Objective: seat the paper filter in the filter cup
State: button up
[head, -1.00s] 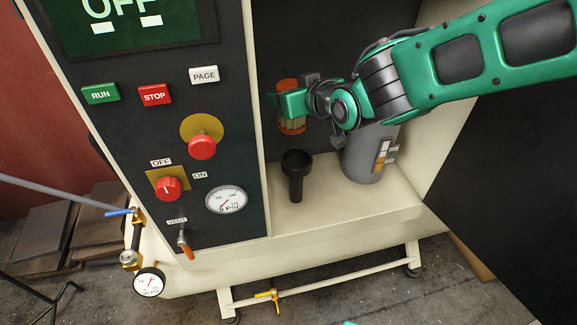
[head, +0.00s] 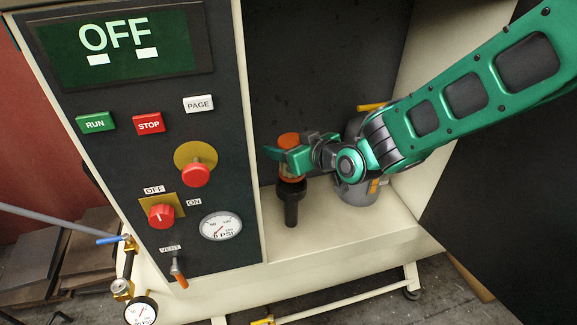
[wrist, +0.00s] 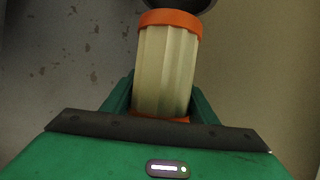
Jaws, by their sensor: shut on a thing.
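The paper filter (head: 289,140) has orange end caps and a cream pleated body. My gripper (head: 284,160) is shut around its middle and holds it roughly upright. In the wrist view the filter (wrist: 165,62) sits between the green fingers. The filter cup (head: 291,203) is black, with a wide top and narrower stem, and stands on the pale shelf. In the head view the filter's lower end is just above the cup's mouth, overlapping its rim. I cannot tell whether it has entered. A dark round edge, probably the cup (wrist: 180,5), shows beyond the filter in the wrist view.
A grey cylinder (head: 355,195) stands on the shelf (head: 325,228) right of the cup, partly behind my arm. The control panel (head: 150,195) with buttons and knobs rises to the left. A dark panel (head: 480,210) bounds the right. The front shelf is clear.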

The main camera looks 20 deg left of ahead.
jog(key=shift+f, duration=0.95)
notch_tip(320, 180, down, 3)
jog(key=shift+s+f, duration=0.1)
jog(key=c, duration=0.3)
jog(key=shift+d+f, duration=0.1)
jog(key=c, duration=0.3)
jog(key=o, duration=1.5)
jog(key=shift+f, duration=0.1)
jog(key=shift+o, duration=1.1)
jog(key=shift+r, duration=0.2)
